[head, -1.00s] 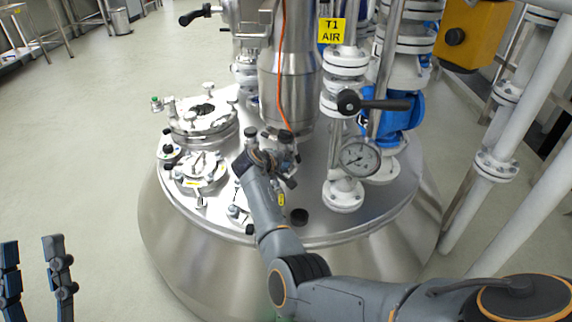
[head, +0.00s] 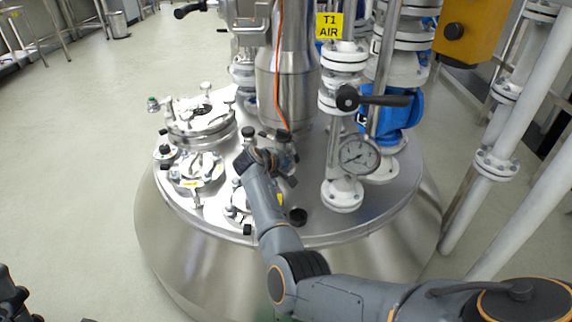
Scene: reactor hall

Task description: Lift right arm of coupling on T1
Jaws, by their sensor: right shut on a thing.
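The steel vessel lid (head: 330,225) carries several fittings under the yellow T1 AIR sign (head: 329,26). My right gripper (head: 278,148) is at the small coupling fitting (head: 287,158) in front of the steel column, shut on a part of it. The wrist hides most of the coupling and its arms, so which part is between the fingers cannot be made out. My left gripper (head: 14,298) shows only as dark pieces at the lower left edge, far from the coupling. Whether it is open cannot be told.
A pressure gauge (head: 359,154) and white flanged pipe with a black lever handle (head: 375,100) stand close right of my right gripper. Round clamped ports (head: 198,122) sit to its left. An orange cable (head: 279,75) hangs just behind.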

